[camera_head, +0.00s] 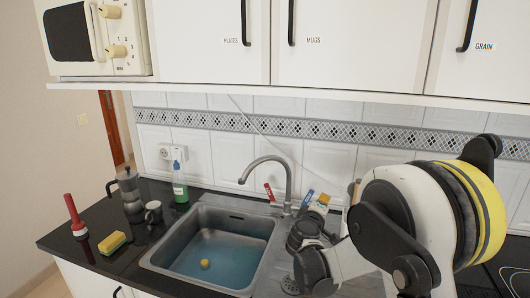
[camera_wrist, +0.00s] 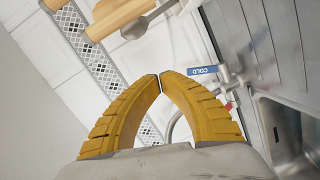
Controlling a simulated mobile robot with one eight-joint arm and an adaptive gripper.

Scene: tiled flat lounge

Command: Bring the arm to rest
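My arm comes in from the right in the head view and reaches over the counter at the right of the sink. My gripper (camera_head: 322,203) is near the tap, its yellow fingertips partly showing beyond the dark wrist. In the wrist view my gripper (camera_wrist: 160,77) shows two ribbed yellow fingers whose tips meet. Nothing shows between them, so it is shut and empty. Part of the counter behind the arm is hidden.
A sink (camera_head: 158,252) holds water and a small yellow object (camera_head: 205,264). The tap (camera_head: 287,180) stands behind it. A green bottle (camera_head: 179,185), moka pot (camera_head: 130,190), mug (camera_head: 154,212), sponge (camera_head: 112,243) and red plunger-like object (camera_head: 73,215) stand left. Cabinets (camera_head: 350,45) hang above.

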